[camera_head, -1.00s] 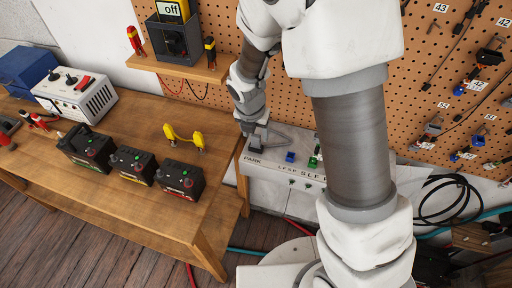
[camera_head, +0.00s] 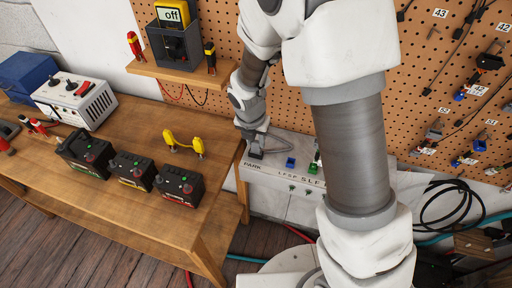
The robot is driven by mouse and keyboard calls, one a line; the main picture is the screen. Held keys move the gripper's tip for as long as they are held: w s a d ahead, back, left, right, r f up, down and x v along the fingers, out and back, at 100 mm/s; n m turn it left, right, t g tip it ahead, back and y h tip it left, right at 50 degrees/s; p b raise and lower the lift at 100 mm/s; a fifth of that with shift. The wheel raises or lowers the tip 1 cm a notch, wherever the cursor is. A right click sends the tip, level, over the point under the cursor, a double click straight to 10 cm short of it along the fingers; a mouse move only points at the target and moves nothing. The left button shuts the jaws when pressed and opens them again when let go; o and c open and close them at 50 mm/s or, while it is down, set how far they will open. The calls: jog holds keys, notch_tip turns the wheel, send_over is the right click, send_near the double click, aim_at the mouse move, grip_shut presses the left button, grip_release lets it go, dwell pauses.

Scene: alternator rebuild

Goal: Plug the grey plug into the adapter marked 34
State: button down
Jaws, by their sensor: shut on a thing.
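My gripper (camera_head: 255,148) is at the end of my arm, low over the left end of a pale labelled panel (camera_head: 302,206). It is shut on a small dark grey piece (camera_head: 257,153), which looks like the grey plug, at or just above the panel top by the lettering. A grey cable loop (camera_head: 284,137) runs beside it. I cannot tell whether the piece touches the panel. A blue connector (camera_head: 290,162) and a green one (camera_head: 313,168) stand on the panel to the right. I cannot read a 34 on any adapter; my arm hides part of the panel.
A wooden bench (camera_head: 120,205) at left holds several black batteries (camera_head: 132,170), a yellow-handled tool (camera_head: 184,142) and a white power box (camera_head: 76,98). A pegboard (camera_head: 425,80) with numbered hanging leads is behind. Black cable coils (camera_head: 447,203) lie at right.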

aim_at(256, 142)
jog(key=shift+r, duration=0.2)
jog(key=shift+w+p+v, duration=0.2)
jog(key=shift+p+v, duration=0.7)
jog(key=shift+w+p+v, duration=0.2)
jog(key=shift+p+v, duration=0.7)
jog(key=shift+v, duration=0.05)
jog(key=shift+d+r, duration=0.1)
jog(key=shift+d, duration=0.05)
